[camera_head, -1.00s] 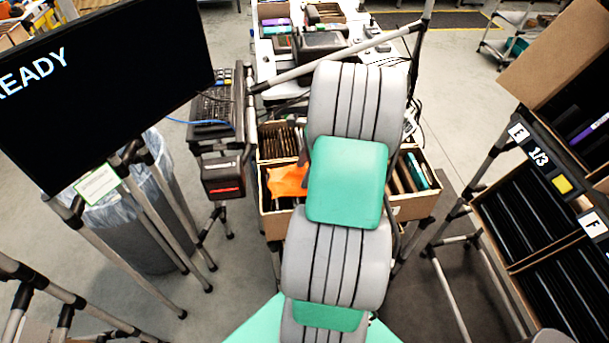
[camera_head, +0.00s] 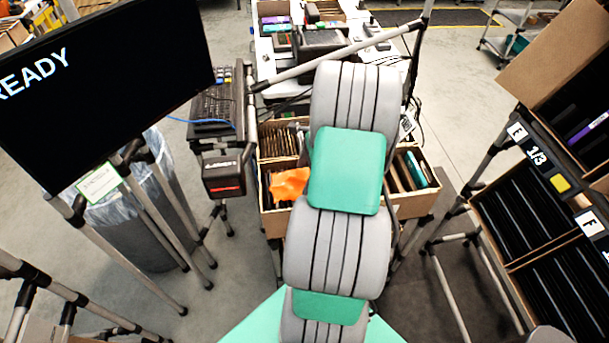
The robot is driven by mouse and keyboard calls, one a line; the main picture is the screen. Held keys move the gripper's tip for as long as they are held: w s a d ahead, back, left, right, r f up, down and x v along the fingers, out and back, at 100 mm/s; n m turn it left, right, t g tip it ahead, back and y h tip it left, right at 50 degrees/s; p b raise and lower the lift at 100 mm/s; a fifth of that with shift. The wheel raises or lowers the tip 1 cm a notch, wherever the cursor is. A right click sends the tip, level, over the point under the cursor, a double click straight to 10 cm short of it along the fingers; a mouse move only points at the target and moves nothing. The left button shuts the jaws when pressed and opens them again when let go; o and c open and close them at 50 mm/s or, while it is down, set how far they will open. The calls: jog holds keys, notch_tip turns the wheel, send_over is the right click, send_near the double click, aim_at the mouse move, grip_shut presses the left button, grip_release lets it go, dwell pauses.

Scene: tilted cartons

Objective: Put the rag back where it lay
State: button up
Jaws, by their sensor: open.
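The orange rag (camera_head: 289,184) is a crumpled bright cloth at the left carton (camera_head: 274,225), over the upright items in it. Its right end runs up to the edge of my arm, so part of it may be hidden. My grey and green arm reaches forward over the middle of the cartons and covers the space between them. My gripper is hidden behind the arm, so its place relative to the rag does not show.
A right carton (camera_head: 412,208) holds upright items. A white table (camera_head: 270,78) with devices stands behind. A black screen (camera_head: 105,85) and a bin (camera_head: 150,235) are at left. A rack of tilted cartons (camera_head: 530,250) stands at right. Grey floor lies between.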

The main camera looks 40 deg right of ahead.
jog(key=v, duration=1.1)
notch_tip(320, 180, up, 4)
jog(key=n, duration=0.5)
send_over(292, 184)
jog(key=a+r+n+h, duration=0.25)
jog(key=a+n, duration=0.55)
jog(key=a, duration=0.5)
jog(key=s+a+n+t, duration=0.1)
jog(key=s+a+n, duration=0.1)
jog(key=a+n, duration=0.3)
jog(key=s+a+r+n+t, duration=0.1)
jog(key=s+a+n, duration=0.2)
jog(key=a+n, duration=0.3)
jog(key=shift+s+r+n+b, duration=0.2)
jog(key=shift+s+n+b, duration=0.05)
jog(key=shift+n+b, duration=0.15)
jog(key=shift+d, duration=0.1)
